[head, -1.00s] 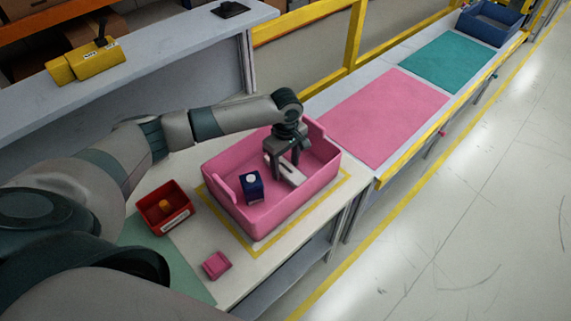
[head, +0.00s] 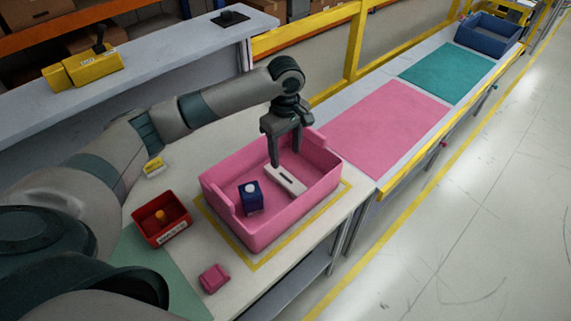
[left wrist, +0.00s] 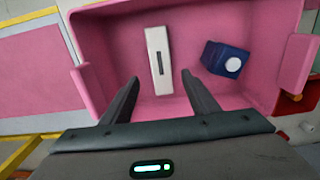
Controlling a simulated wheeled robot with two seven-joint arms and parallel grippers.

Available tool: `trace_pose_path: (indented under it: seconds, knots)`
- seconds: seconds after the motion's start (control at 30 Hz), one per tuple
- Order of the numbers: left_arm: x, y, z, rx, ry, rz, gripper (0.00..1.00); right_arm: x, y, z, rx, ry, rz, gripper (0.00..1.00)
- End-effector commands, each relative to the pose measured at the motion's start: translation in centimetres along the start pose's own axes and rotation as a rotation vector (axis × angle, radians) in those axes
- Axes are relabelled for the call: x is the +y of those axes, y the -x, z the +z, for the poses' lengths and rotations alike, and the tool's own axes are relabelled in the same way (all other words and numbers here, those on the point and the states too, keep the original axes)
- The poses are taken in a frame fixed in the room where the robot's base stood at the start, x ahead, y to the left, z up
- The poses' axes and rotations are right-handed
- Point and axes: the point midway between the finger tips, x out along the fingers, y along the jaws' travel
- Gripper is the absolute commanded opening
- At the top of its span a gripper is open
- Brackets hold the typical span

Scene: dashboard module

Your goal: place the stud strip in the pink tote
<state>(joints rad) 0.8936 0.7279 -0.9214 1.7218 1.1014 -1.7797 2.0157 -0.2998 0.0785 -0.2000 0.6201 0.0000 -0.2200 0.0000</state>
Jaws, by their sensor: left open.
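The stud strip, a white bar with a dark slot (head: 286,181), lies on the floor of the pink tote (head: 262,235). In the left wrist view the white strip (left wrist: 160,60) lies flat inside the tote (left wrist: 110,50), apart from the walls. A dark blue block with a white round top (head: 250,197) is also in the tote; it shows beside the strip in the left wrist view (left wrist: 224,58). My left gripper (head: 285,160) is open and empty above the strip, fingers pointing down. My right gripper is not in view.
A red bin (head: 161,219) with an orange item stands left of the tote. A small pink block (head: 214,278) lies on the table in front. A yellow-labelled item (head: 153,166) lies behind the bin. Pink (head: 385,120) and teal (head: 452,67) mats extend to the back right.

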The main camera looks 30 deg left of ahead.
Motion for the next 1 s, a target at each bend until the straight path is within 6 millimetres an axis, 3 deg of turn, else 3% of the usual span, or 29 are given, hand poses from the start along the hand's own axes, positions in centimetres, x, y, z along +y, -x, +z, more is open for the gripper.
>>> trace_pose_path:
  seconds: [0.27,1.0]
  knots:
    - [0.0,1.8,0.0,0.000,0.000,-0.001,0.54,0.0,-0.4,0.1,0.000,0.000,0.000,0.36]
    - [0.0,1.8,0.0,0.000,0.000,-0.001,0.54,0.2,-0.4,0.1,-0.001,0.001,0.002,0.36]
